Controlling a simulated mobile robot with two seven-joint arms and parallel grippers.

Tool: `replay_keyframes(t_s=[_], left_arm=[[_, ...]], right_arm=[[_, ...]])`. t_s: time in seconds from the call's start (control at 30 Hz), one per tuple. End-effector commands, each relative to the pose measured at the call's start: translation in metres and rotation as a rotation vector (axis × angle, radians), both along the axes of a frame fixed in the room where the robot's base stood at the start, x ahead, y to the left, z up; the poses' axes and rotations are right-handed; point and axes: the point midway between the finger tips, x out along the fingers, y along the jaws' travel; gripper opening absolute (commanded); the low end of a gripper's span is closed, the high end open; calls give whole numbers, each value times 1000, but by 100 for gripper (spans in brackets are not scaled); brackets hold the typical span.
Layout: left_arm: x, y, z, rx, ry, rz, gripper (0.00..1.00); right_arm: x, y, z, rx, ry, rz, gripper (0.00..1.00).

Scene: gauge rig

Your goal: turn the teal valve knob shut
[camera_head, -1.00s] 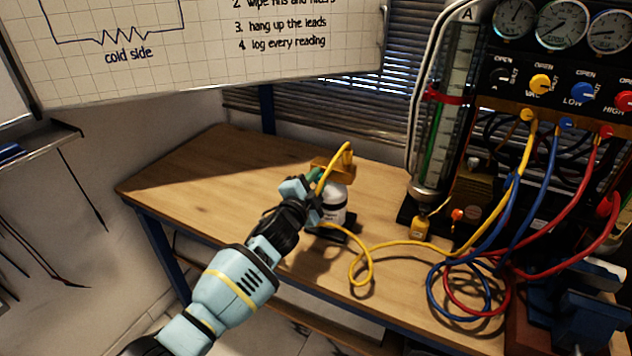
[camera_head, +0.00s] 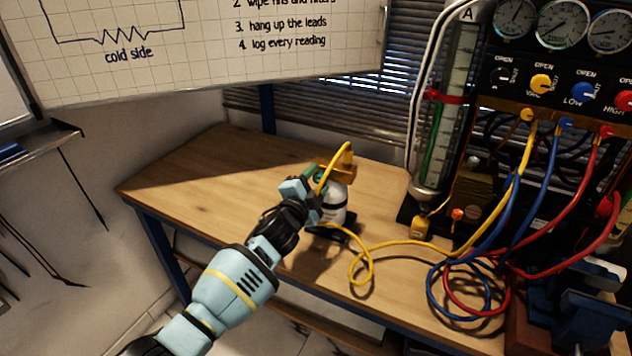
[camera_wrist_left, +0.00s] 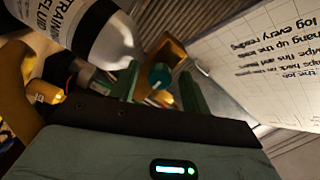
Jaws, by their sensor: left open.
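The teal valve knob (camera_wrist_left: 160,75) shows in the left wrist view between the two green fingers of my left gripper (camera_wrist_left: 158,87), in front of a brass-coloured block (camera_wrist_left: 172,50). My left gripper is open; I cannot tell whether either finger touches the knob. In the head view my left gripper (camera_head: 316,176) is at the left of the brass block, and the knob is hard to tell from the fingers there. The white bottle (camera_head: 335,205) with a black band stands under the block; its label shows in the wrist view (camera_wrist_left: 100,35). My right gripper is not in view.
A yellow hose (camera_head: 360,270) arches off the block and loops across the wooden bench (camera_head: 195,180). The gauge rig (camera_head: 550,85) with blue and red hoses fills the right. A tall glass cylinder (camera_head: 442,110) stands beside it. The bench's left part is clear.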

Motion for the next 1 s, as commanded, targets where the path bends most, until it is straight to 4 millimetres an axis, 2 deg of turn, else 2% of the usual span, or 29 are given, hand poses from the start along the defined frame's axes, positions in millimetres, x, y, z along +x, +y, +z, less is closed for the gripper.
replay_keyframes(t_s=[0.17,0.4,0.6,1.0], left_arm=[[-13,6,2,1,-2,2,47],[-45,18,4,2,-4,0,47],[-65,25,1,1,-1,0,47],[-73,27,-1,1,1,0,47]], right_arm=[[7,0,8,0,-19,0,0],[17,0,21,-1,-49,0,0],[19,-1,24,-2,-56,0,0],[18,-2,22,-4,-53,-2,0]])
